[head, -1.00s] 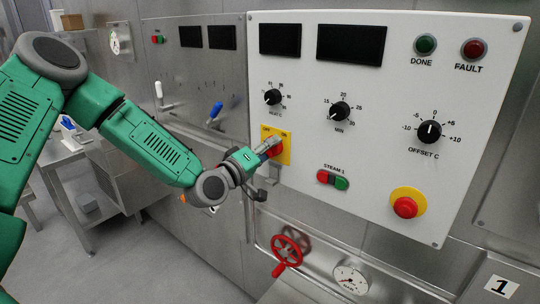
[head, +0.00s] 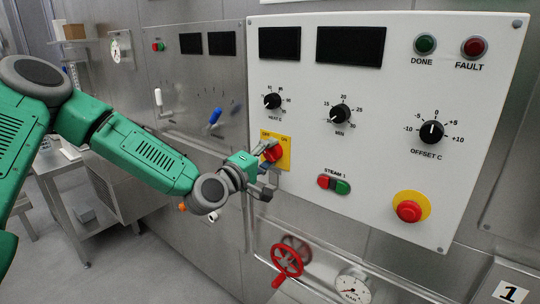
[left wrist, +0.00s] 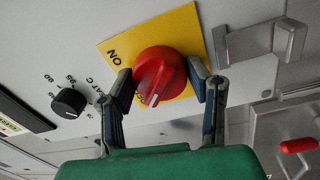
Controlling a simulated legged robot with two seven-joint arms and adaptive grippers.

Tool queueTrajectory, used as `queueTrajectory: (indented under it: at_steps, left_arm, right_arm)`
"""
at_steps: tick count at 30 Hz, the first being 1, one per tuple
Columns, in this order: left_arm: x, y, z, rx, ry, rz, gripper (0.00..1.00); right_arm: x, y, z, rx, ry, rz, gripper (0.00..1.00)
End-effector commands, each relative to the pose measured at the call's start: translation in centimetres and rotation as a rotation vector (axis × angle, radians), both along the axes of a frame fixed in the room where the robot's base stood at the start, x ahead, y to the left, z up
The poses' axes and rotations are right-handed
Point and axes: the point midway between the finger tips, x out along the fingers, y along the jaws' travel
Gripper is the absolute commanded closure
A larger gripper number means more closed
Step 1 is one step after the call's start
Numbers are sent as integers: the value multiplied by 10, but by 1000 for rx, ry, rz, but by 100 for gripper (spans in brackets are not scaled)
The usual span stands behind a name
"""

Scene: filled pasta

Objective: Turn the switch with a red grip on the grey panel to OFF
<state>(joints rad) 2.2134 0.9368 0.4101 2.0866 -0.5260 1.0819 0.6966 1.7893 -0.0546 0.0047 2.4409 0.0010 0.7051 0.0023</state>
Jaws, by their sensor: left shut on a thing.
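The switch with a red grip (head: 275,153) sits on a yellow plate (head: 286,163) marked OFF and ON, low on the left of the pale grey panel (head: 375,185). My left gripper (head: 268,158) is at this switch, coming from the left. In the left wrist view the round red grip (left wrist: 160,75) is between the two fingers of my left gripper (left wrist: 161,81), which are shut on its sides. The white line on the grip points down in that view, towards the partly hidden OFF lettering; ON shows clear of it. My right gripper is in no view.
Close by are a black knob (head: 272,101) above, the red and green STEAM 1 buttons (head: 333,184) to the right, and a red handwheel (head: 287,260) below. A yellow-ringed red button (head: 409,211) is farther right.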

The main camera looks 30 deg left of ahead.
Motion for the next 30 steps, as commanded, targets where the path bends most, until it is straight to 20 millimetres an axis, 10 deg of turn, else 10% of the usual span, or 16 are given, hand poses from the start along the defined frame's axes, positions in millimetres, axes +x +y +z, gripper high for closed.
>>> queueTrajectory:
  at_steps: [4,5,7,20,30]
  left_arm:
    - [0,3,-4,-3,8,6,84]
    - [0,3,-4,-3,8,6,52]
    - [0,3,-4,-2,8,6,34]
    - [-11,1,-1,1,3,3,34]
    - [-79,10,-7,-7,3,6,34]
  right_arm:
    - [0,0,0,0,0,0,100]
    - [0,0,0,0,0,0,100]
    - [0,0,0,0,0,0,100]
    - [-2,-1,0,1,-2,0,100]
    - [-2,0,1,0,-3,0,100]
